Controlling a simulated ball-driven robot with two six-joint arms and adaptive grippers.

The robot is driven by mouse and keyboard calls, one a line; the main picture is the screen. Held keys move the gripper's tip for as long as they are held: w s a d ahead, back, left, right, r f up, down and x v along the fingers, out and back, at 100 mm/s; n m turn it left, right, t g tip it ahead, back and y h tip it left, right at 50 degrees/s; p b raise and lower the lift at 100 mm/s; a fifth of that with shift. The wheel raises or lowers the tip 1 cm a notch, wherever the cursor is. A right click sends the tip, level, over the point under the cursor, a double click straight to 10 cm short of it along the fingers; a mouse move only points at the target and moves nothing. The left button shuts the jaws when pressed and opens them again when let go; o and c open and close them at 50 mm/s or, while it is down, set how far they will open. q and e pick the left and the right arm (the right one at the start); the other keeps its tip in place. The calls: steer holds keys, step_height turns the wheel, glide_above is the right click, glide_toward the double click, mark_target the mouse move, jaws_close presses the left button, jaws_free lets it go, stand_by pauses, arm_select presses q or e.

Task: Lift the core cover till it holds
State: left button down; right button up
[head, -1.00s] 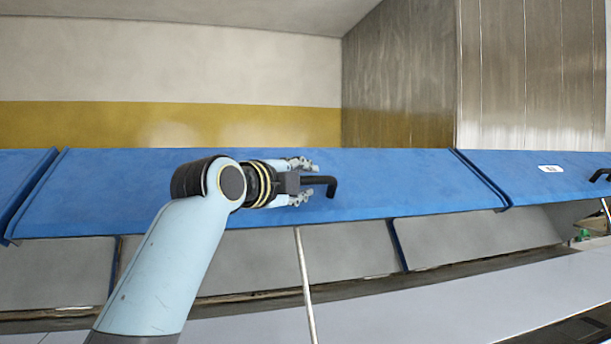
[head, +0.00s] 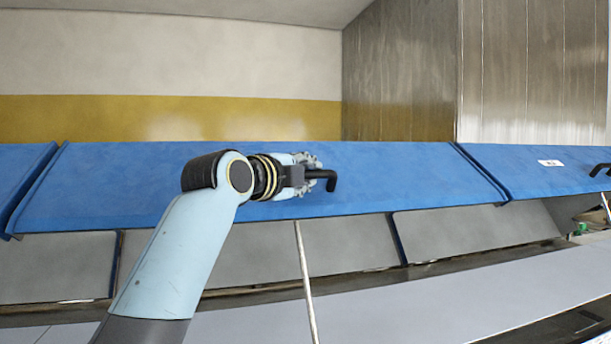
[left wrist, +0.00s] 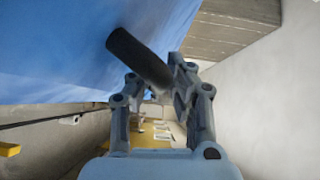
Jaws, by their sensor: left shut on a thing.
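The core cover, taken as the wide blue panel in the middle (head: 400,180), stands raised and tilted above a grey opening. Its black bent handle (head: 328,178) sticks out near the panel's middle. My left gripper (head: 312,173) is shut on the handle, its fingers partly hiding the bar. In the left wrist view, the dark handle (left wrist: 136,55) passes between the finger tips of the left gripper (left wrist: 160,82), with the blue cover (left wrist: 60,50) behind. A thin metal rod (head: 306,285) stands below the cover; its upper end meets the cover's lower edge. My right gripper is not in view.
Another blue cover (head: 540,165) with a small label (head: 551,163) adjoins on the right, and one (head: 20,175) on the left. Grey panels (head: 270,260) lie beneath. A pale flat surface (head: 420,305) runs along the front. A metal wall (head: 530,70) rises behind right.

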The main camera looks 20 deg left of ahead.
arm_select(q)
steer(key=r, duration=0.1)
steer(key=w+a+r, duration=0.1)
steer(key=w+r+p, duration=0.1)
steer(key=shift+a+r, duration=0.1)
steer(key=shift+a, duration=0.15)
steer(key=w+a+r, duration=0.2)
steer(key=w, duration=0.1)
steer(key=w+r, duration=0.1)
steer(key=shift+w+a+p, duration=0.2)
steer(key=shift+a+p, duration=0.1)
steer(key=shift+a, duration=0.1)
steer(key=shift+w+a+r, duration=0.25)
steer(key=shift+w, duration=0.15)
steer(key=c, duration=1.5)
jaws_free()
steer(key=shift+s, duration=0.15)
steer(key=v, duration=1.2)
